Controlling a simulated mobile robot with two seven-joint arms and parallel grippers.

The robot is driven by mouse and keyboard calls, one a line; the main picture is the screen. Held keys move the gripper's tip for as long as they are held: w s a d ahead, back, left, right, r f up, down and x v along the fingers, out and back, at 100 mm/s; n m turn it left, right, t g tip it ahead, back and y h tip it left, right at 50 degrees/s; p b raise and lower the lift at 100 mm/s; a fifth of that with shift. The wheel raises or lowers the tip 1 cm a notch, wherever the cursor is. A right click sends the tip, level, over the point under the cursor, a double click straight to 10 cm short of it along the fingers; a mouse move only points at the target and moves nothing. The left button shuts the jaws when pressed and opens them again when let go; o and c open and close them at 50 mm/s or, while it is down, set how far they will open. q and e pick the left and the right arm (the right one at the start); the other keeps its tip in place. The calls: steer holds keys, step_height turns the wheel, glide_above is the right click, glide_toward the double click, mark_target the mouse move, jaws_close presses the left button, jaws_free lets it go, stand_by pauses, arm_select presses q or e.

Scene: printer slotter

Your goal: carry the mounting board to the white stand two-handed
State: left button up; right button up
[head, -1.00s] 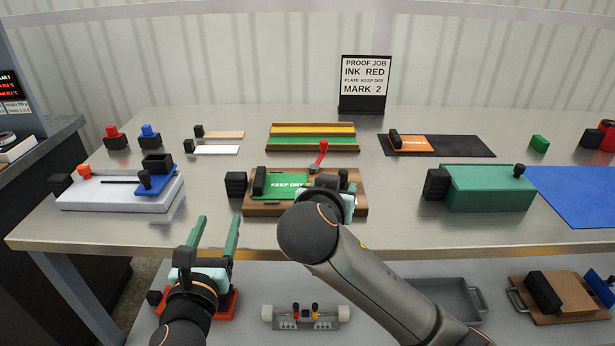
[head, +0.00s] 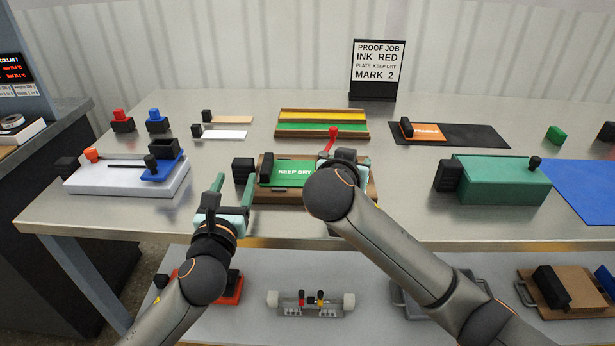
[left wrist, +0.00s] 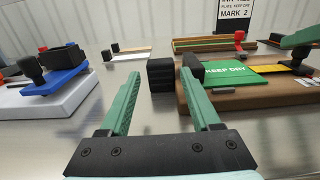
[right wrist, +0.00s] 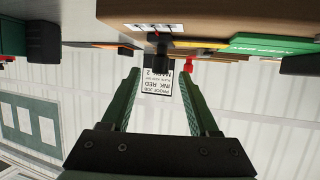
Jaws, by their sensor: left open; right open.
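The mounting board (head: 372,188) is a brown wooden board with a green KEEP DRY plate (head: 294,173) and a black grip block (head: 243,171) at its left end. The white stand (head: 85,181) is a low white block at the left, with an orange knob and a blue piece on it. My left gripper (head: 234,186) is open in front of the grip block; in the left wrist view the block (left wrist: 160,75) shows beyond and between the fingers. My right gripper (right wrist: 163,78) is open at the board's right end; its arm hides that end in the head view.
A green box (head: 500,180) with a black end block stands right of the board. Behind are a tray with yellow and green strips (head: 322,123), a black mat (head: 465,134) and the sign (head: 378,67). Bare tabletop lies between stand and board.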

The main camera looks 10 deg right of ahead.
mark_target(241, 165)
arm_select(q)
steer(key=shift+w+d, duration=0.25)
steer(key=shift+w, duration=1.25)
steer(key=shift+w+d, duration=0.2)
steer(key=shift+w, duration=1.3)
arm_select(e)
steer(key=shift+x, duration=3.05)
arm_select(q)
jaws_close()
arm_select(e)
jaws_close()
